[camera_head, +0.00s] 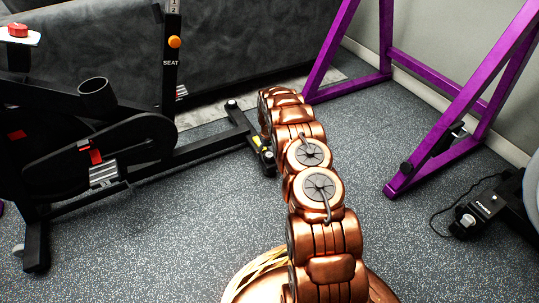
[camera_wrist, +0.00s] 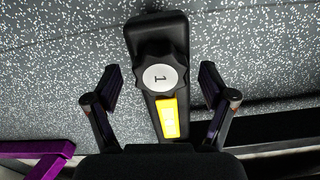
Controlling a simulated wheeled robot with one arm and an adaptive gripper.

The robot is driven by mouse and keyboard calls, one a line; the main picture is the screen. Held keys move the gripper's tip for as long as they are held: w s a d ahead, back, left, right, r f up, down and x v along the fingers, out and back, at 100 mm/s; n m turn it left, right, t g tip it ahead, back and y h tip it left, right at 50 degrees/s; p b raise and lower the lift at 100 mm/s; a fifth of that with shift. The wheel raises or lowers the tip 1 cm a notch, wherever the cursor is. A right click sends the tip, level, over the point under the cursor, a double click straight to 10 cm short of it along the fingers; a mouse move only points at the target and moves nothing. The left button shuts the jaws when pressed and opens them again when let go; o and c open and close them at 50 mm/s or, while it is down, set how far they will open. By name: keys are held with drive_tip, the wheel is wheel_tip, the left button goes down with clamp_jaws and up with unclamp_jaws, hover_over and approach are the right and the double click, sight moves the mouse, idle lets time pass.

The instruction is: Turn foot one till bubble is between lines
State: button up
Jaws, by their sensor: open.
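Foot one (camera_wrist: 155,77) is a black lobed knob with a white disc marked 1. It sits on a black bar (camera_wrist: 150,32) in the wrist view. A bright yellow level (camera_wrist: 170,118) lies on the bar just below the knob; its bubble and lines are too small to make out. My gripper (camera_wrist: 160,88) is open, with one dark finger on each side of the knob and a visible gap to both. In the head view the exercise bike's end bar (camera_head: 243,126) shows with yellow spots, and my arm hides the gripper.
The black exercise bike (camera_head: 130,140) fills the left in the head view. A purple frame (camera_head: 432,75) stands at the back right, and its purple bar (camera_wrist: 35,148) may be the one at the wrist view's lower left. A small black device with a cable (camera_head: 478,215) lies right. Speckled floor (camera_head: 150,245) is clear in front.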

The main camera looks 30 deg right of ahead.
drive_tip(key=c, duration=1.2)
drive_tip(key=shift+o, duration=0.2)
drive_tip(key=shift+r+n+p, duration=0.1)
drive_tip(key=shift+n+p, duration=0.2)
drive_tip(key=shift+p, duration=0.35)
drive_tip(key=n+p, duration=0.1)
drive_tip(key=p, duration=0.2)
drive_tip(key=shift+s+r+n, duration=0.1)
drive_tip(key=shift+r+n, duration=0.05)
drive_tip(key=shift+n, duration=0.25)
drive_tip(key=n+p, duration=0.3)
drive_tip(key=p, duration=0.1)
drive_tip(key=shift+n, duration=0.4)
drive_tip(key=shift+f+n+p, duration=0.2)
drive_tip(key=shift+n+p, duration=0.35)
drive_tip(key=shift+n, duration=0.35)
drive_tip(key=o, duration=1.2)
drive_tip(key=shift+c, duration=0.2)
